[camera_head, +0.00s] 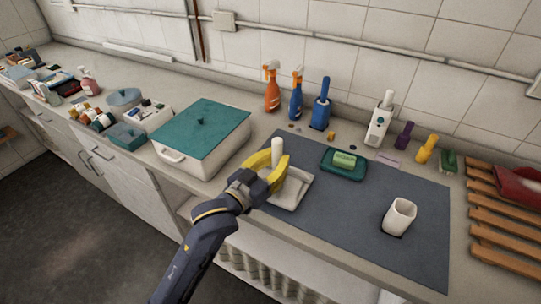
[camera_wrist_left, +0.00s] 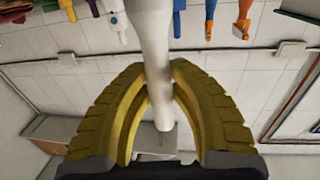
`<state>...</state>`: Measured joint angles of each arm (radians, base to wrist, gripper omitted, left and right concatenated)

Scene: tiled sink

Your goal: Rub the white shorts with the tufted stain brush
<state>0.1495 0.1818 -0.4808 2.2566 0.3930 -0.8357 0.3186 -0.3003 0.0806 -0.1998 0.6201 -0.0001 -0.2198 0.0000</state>
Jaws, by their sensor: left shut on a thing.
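My left gripper (camera_head: 270,168), with yellow fingers, is shut on the white handle of the brush (camera_head: 277,150). The handle stands roughly upright above the fingers; the tufted end is hidden in the head view. In the left wrist view the white brush (camera_wrist_left: 153,45) passes between the yellow fingers (camera_wrist_left: 160,92). The white shorts (camera_head: 292,190) lie as a flat folded cloth on the dark mat (camera_head: 330,225), just below and right of the gripper. I cannot tell whether the brush touches them. My right gripper is not in view.
A green-lidded white box (camera_head: 205,135) stands close left. A green soap dish (camera_head: 343,163) sits right of the shorts, and an empty white holder (camera_head: 400,216) stands farther right. Spray bottles (camera_head: 272,88) line the back. A wooden rack (camera_head: 500,222) is at far right.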

